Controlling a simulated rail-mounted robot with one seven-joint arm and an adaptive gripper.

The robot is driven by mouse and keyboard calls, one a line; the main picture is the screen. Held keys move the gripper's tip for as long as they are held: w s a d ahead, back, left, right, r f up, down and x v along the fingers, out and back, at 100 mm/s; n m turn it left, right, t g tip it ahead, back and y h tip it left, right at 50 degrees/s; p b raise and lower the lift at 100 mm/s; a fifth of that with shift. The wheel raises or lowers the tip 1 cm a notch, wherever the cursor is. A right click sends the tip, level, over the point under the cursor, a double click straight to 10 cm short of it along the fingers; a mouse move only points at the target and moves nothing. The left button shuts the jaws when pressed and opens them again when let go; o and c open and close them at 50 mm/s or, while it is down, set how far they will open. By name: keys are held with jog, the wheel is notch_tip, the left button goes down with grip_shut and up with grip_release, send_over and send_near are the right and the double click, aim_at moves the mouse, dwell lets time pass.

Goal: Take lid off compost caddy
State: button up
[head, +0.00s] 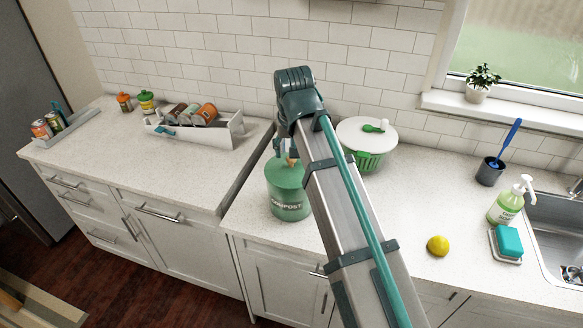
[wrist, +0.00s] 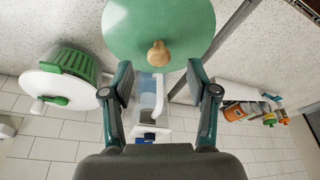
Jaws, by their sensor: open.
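The compost caddy (head: 289,203) is a green bin marked COMPOST on the counter, partly behind my arm. Its round green lid (wrist: 160,22) is on it, with a wooden knob (wrist: 158,54) in the middle. The knob (head: 291,160) shows small in the head view. My gripper (wrist: 159,72) is open and empty at the lid. Its two fingers appear on either side of the knob, with wide gaps and no visible contact. In the head view my gripper is mostly hidden by my arm.
A green-and-white salad spinner (head: 367,160) stands right of the caddy. A white rack of cans (head: 193,130) stands to the left, past a dark gap in the counter. A pale container (wrist: 150,100) is behind the caddy.

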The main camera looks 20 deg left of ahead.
aim_at(291, 165)
jog(key=shift+w+p+x, duration=0.15)
jog(key=shift+p+x, duration=0.5)
jog(key=shift+x, duration=0.65)
jog(key=shift+w+p+x, duration=0.1)
jog(key=shift+p+x, duration=0.5)
jog(key=shift+x, duration=0.7)
grip_shut()
